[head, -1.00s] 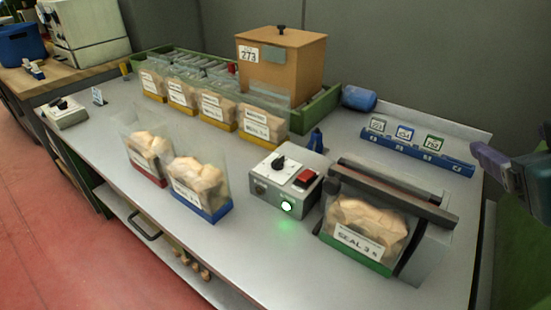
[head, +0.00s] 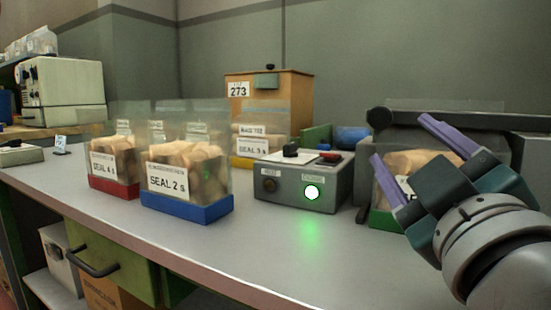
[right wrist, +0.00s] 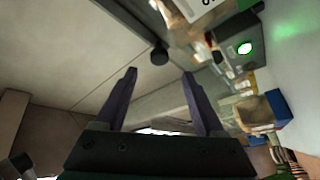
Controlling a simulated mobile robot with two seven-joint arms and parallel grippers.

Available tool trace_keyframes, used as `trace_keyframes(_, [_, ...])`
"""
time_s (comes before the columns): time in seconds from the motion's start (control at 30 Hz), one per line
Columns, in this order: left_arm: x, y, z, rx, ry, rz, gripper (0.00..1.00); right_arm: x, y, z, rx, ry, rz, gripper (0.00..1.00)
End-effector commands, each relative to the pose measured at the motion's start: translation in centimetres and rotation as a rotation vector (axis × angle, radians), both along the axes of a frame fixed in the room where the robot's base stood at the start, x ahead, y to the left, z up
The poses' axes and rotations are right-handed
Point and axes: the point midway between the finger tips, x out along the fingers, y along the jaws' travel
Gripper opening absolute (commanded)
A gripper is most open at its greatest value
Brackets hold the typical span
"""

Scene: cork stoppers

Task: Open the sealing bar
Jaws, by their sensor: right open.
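The sealer (head: 362,190) stands at the right of the bench in the head view. Its dark sealing bar (head: 470,124) lies level across the clear top of a bag with a green base (head: 382,218). The bar's round black end (head: 379,118) faces left; a dark bar with a round end (right wrist: 158,52) shows beyond the fingers in the right wrist view. My right gripper (head: 399,138) is open and empty, in front of the bar and bag, hiding part of both. Its two purple fingers (right wrist: 160,95) stand apart. My left gripper is out of view.
A grey control box (head: 300,185) with a lit green lamp (head: 312,192) stands left of the sealer. Filled bags with blue (head: 190,208) and red (head: 112,187) bases stand farther left. A wooden box (head: 290,95) is behind. The front bench strip is clear.

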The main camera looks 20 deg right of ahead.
Motion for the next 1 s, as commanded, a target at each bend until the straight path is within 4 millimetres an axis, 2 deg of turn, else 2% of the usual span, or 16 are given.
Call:
trace_keyframes(0.17, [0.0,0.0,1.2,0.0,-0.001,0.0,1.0,1.7,-0.7,1.0,-0.006,-0.003,0.001,0.71])
trace_keyframes(0.33, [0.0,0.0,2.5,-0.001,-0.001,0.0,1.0,4.6,-2.0,2.0,-0.003,-0.003,-0.001,0.71])
trace_keyframes(0.6, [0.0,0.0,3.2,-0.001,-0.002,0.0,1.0,8.1,-3.5,2.7,-0.003,-0.001,0.0,0.71])
trace_keyframes(0.97, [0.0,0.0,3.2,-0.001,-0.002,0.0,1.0,8.7,-3.8,2.7,-0.001,0.0,0.0,0.71])
trace_keyframes(1.0, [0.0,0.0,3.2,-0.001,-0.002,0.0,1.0,8.7,-3.8,2.7,-0.001,0.0,0.0,0.68])
